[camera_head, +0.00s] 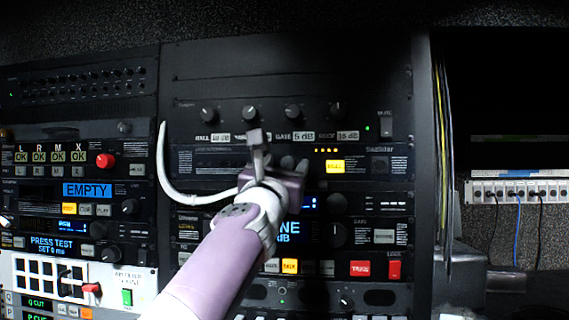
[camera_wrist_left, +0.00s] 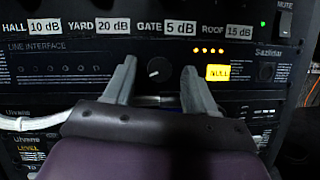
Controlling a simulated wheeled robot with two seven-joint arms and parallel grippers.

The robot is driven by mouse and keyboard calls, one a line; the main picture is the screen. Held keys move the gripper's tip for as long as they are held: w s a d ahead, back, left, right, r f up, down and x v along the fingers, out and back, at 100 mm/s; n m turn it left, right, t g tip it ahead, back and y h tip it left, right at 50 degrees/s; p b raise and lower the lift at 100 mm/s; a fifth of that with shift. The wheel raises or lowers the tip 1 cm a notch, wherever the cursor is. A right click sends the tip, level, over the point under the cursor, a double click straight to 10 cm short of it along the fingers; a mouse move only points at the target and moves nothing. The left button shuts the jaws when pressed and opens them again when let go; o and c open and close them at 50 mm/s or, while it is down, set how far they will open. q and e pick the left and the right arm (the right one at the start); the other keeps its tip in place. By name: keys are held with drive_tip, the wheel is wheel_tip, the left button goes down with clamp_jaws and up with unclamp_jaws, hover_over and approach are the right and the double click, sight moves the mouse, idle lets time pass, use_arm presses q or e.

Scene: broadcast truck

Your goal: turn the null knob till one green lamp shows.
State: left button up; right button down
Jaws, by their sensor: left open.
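The null knob (camera_wrist_left: 159,70) is a small dark round knob with a light pointer mark on the LINE INTERFACE panel (camera_wrist_left: 85,68). In the left wrist view it sits between the two fingers of my left gripper (camera_wrist_left: 160,75), with a gap on each side. My left gripper (camera_head: 277,151) is open in front of the panel and partly hides the knob area in the head view. Several small lamps (camera_wrist_left: 207,50) right of the knob glow amber; none in that row looks green. A lit yellow NULL button (camera_wrist_left: 218,71) is below them. My right gripper is not in view.
Above is a row of knobs with labels HALL, YARD, GATE and ROOF (camera_head: 294,112). A green light (camera_head: 367,128) shines by the MUTE switch (camera_head: 386,124). A white cable (camera_head: 165,178) loops left of my gripper. More rack units with buttons lie below and left.

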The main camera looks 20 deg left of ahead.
use_arm(q)
drive_tip(key=shift+w+f, duration=0.1)
drive_tip(key=shift+w, duration=0.05)
clamp_jaws()
drive_tip(key=shift+m, duration=0.4)
drive_tip(key=m+h+p, duration=0.1)
drive_tip(key=m, duration=0.1)
drive_tip(key=m+h+p, duration=0.1)
drive_tip(key=shift+a+r+m, duration=0.2)
drive_tip(key=shift+m, duration=0.2)
drive_tip(key=m+g+h+p, duration=0.1)
drive_tip(key=m, duration=0.2)
drive_tip(key=m+h+p, duration=0.1)
drive_tip(key=m+h, duration=0.1)
drive_tip(key=m, duration=0.2)
drive_tip(key=shift+a+r+g, duration=0.15)
drive_tip(key=shift+a+g, duration=0.05)
drive_tip(key=shift+g, duration=0.2)
drive_tip(key=m+p, duration=0.1)
drive_tip(key=m, duration=0.1)
drive_tip(key=m+g+p, duration=0.1)
drive_tip(key=m, duration=0.1)
drive_tip(key=m+g+h+p, duration=0.1)
drive_tip(key=m, duration=0.1)
drive_tip(key=shift+r+m, duration=0.25)
drive_tip(key=shift+m, duration=0.05)
drive_tip(key=shift+m+g+p, duration=0.9)
drive_tip(key=shift+m, duration=0.7)
